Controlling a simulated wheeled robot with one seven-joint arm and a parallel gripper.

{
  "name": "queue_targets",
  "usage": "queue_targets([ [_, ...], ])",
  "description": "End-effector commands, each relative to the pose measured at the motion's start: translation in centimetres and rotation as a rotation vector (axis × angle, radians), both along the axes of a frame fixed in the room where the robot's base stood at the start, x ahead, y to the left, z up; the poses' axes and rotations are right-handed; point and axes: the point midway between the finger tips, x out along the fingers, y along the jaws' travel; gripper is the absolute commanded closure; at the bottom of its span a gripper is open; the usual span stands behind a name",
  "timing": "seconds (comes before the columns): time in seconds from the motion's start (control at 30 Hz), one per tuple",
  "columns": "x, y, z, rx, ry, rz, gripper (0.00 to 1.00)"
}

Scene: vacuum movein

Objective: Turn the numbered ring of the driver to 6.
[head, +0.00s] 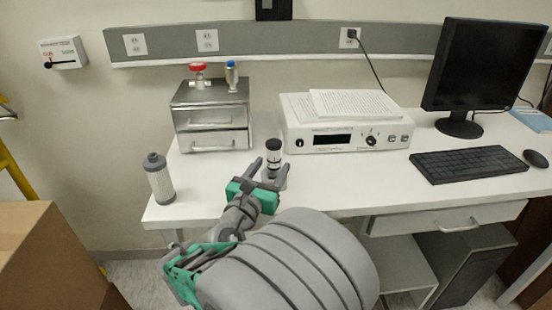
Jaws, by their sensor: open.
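A small upright cylinder with a black top and a pale band (273,157) stands on the white bench; it looks like the driver, but its numbers are too small to read. My gripper (269,173), with green and grey parts, is open at the near side of this cylinder, one finger to its left and one to its right. The cylinder's lower part is partly hidden by the fingers. I cannot tell whether the fingers touch it.
A grey-capped canister (159,180) stands at the bench's left end. Behind are a metal box with valves (212,118) and a white instrument (340,137) with papers on top. A monitor (487,65) and keyboard (469,164) are at right. A cardboard box (45,255) is at lower left.

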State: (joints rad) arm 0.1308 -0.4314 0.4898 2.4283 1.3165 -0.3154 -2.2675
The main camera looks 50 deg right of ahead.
Motion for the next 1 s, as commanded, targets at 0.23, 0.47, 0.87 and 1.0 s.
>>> queue_targets([
  [0.23, 1.0, -4.2, 0.1, 0.000, -0.001, -0.006, 0.45],
  [0.47, 1.5, -5.3, 0.1, -0.001, -0.002, 0.001, 0.45],
  [0.87, 1.5, -5.3, 0.0, -0.001, -0.001, 0.001, 0.65],
  [1.0, 1.5, -5.3, 0.0, -0.001, -0.001, 0.001, 0.76],
])
